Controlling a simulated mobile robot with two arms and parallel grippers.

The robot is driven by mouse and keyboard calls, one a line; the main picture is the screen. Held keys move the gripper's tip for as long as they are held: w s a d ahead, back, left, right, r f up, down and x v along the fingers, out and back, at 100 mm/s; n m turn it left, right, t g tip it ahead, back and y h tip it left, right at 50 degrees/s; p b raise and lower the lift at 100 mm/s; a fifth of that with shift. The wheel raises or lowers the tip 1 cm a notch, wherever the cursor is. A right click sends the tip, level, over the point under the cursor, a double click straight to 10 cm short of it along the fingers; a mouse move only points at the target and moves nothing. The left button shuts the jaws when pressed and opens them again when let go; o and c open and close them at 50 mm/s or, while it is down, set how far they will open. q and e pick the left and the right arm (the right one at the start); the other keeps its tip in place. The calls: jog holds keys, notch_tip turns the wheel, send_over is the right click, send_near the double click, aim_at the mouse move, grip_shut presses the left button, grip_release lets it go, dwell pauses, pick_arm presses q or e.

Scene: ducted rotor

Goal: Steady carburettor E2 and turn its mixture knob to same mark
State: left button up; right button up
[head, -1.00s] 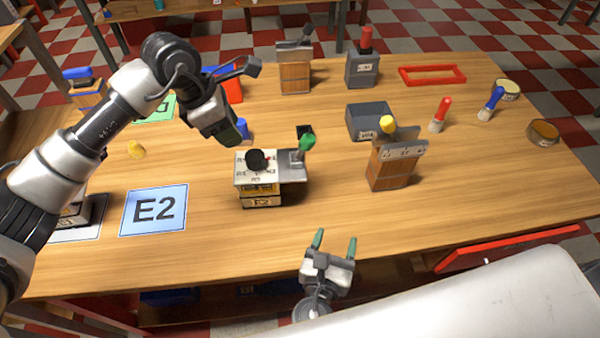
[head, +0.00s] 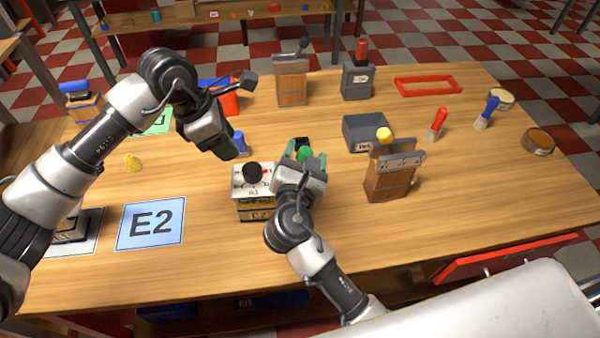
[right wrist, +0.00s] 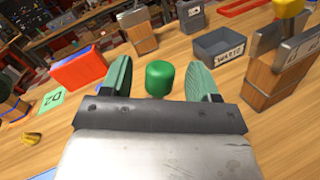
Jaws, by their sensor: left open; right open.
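The carburettor (head: 256,212) is a small box with a pale top, a black knob (head: 252,172) and a label that is hard to read. A green-topped handle (head: 304,153) stands at its right side; my right gripper (head: 305,160) hides much of that side. My right gripper is open, and in the right wrist view the green top (right wrist: 160,78) shows between its fingertips, touching neither visibly. My left gripper (head: 230,152) is open and empty, above and left of the black knob. The blue E2 card (head: 150,223) lies bare to the left.
A wooden block with a yellow-topped handle (head: 390,180) stands right of the carburettor. A grey bin (head: 366,131) is behind it. A small blue object (head: 239,143) is near my left gripper. The table front right is clear.

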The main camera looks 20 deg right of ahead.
jog(key=shift+x, duration=1.5)
grip_shut()
